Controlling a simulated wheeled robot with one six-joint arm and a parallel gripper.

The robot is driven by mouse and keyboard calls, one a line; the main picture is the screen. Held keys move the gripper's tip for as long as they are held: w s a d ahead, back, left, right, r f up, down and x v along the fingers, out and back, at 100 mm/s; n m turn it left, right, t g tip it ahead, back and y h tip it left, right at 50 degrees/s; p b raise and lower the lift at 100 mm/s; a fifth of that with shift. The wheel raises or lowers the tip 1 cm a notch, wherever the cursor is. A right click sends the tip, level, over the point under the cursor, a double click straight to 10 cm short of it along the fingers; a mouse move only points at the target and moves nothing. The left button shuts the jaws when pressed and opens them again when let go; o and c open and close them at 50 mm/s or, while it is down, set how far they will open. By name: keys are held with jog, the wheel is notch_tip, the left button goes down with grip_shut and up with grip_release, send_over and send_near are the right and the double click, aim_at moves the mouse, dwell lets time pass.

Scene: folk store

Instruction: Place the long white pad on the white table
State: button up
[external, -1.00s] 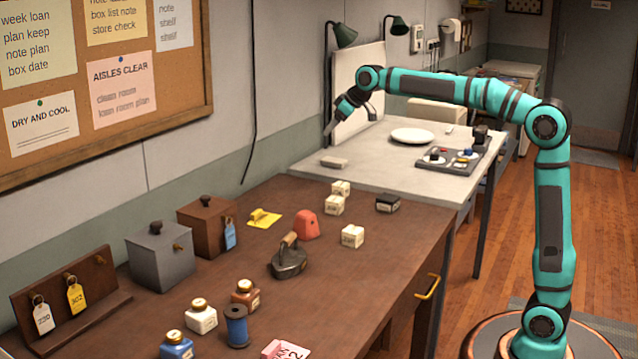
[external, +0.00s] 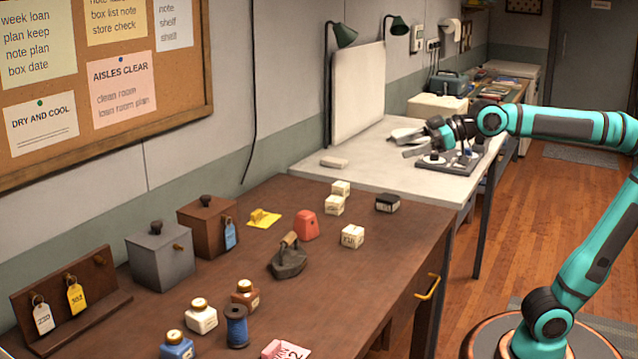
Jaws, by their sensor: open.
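The long white pad (external: 334,162) lies flat on the white table (external: 375,175), near its left front edge. My gripper (external: 411,146) is open and empty. It is over the middle to right part of the table, well to the right of the pad and apart from it. The pad is fully in view.
A white plate (external: 396,136) is partly hidden behind my gripper. A grey tray (external: 462,168) with small items sits at the table's right side, partly covered by my arm. A white board (external: 358,92) and lamps stand at the back. The brown desk (external: 330,290) in front holds several objects.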

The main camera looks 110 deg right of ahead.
jog(key=s+a+f+n+t+y, duration=0.1)
jog(key=s+a+f+t+y, duration=0.1)
jog(key=s+a, duration=0.5)
jog(key=s+a+f+n+t+y, duration=0.1)
jog(key=s+a+f+t+y, duration=0.1)
jog(key=s+a, duration=0.5)
jog(key=shift+a+f+n, duration=0.3)
jog(key=shift+f, duration=0.3)
